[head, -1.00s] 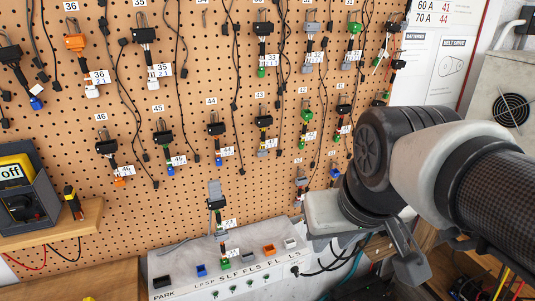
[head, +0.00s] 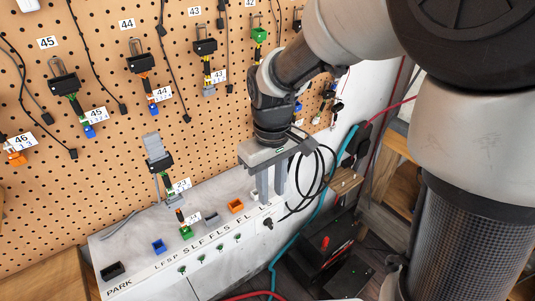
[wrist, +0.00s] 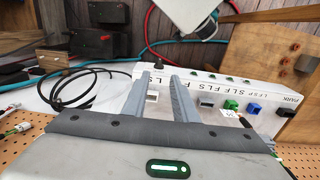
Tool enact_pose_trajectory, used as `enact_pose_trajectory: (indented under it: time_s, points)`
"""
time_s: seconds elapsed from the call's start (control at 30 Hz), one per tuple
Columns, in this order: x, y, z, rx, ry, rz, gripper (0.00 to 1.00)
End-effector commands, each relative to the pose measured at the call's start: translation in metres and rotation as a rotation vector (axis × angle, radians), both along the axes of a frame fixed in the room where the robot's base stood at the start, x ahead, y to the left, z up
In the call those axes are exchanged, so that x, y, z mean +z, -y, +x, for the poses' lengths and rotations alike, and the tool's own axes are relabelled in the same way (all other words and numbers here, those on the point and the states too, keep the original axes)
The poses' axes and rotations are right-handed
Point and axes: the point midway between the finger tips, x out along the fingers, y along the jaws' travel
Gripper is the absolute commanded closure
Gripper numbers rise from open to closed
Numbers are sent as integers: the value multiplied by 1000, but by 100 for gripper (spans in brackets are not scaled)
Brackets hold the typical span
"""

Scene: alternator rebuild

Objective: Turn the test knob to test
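The white test box (head: 190,250) sits below the pegboard, with PARK, LF SP, SLF, FLS and FL printed along it. A small black knob (head: 268,223) is on its front face near the right end; it also shows in the wrist view (wrist: 158,65), just beyond the fingertips. Its setting is too small to read. My gripper (head: 271,195) points down above the right end of the box, close to the knob and apparently not touching it. Its two fingers (wrist: 160,80) are apart with nothing between them.
Coloured sockets, including blue (head: 159,246) and orange (head: 235,205), line the box top. A grey connector (head: 158,155) with wires stands over it. Black cable loops (head: 318,175) hang right of my gripper. A black case (head: 325,255) lies lower right. The pegboard is close behind.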

Motion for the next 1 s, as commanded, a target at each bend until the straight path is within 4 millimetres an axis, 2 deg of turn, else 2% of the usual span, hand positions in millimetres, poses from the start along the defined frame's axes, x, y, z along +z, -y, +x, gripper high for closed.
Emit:
enact_pose_trajectory:
  time_s: [0.03,0.2,0.5,0.7,1.0]
  points:
    - [-15,0,-2,0,-6,-2,74]
    - [-53,1,-1,0,-5,-2,74]
    - [-106,1,-1,-1,-2,-2,74]
    - [-120,0,0,-1,0,0,74]
    - [-121,0,0,-1,1,0,74]
